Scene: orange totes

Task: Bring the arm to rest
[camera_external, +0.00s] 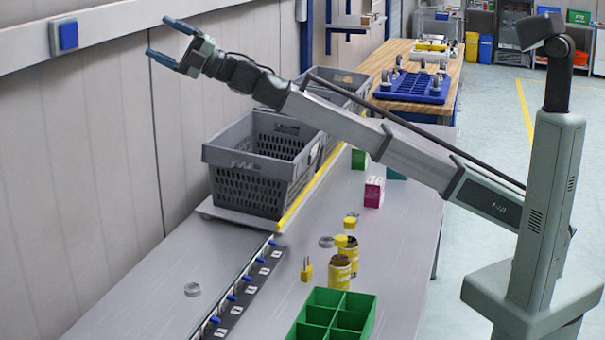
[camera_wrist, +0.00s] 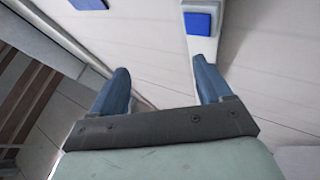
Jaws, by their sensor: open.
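My gripper (camera_external: 166,41) is raised high at the upper left in the external view, near the wall and well above the workbench. Its two blue fingers are spread apart with nothing between them. In the wrist view my gripper (camera_wrist: 162,88) shows both fingers apart against the pale wall panels. My arm stretches out long from its base at the right, across and above the bench.
Grey crates (camera_external: 262,165) stand on the bench below my arm. A green divided box (camera_external: 335,318), yellow containers (camera_external: 340,270) and small boxes (camera_external: 374,192) stand on the bench (camera_external: 130,300). A blue wall box (camera_external: 68,36) is left of my gripper.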

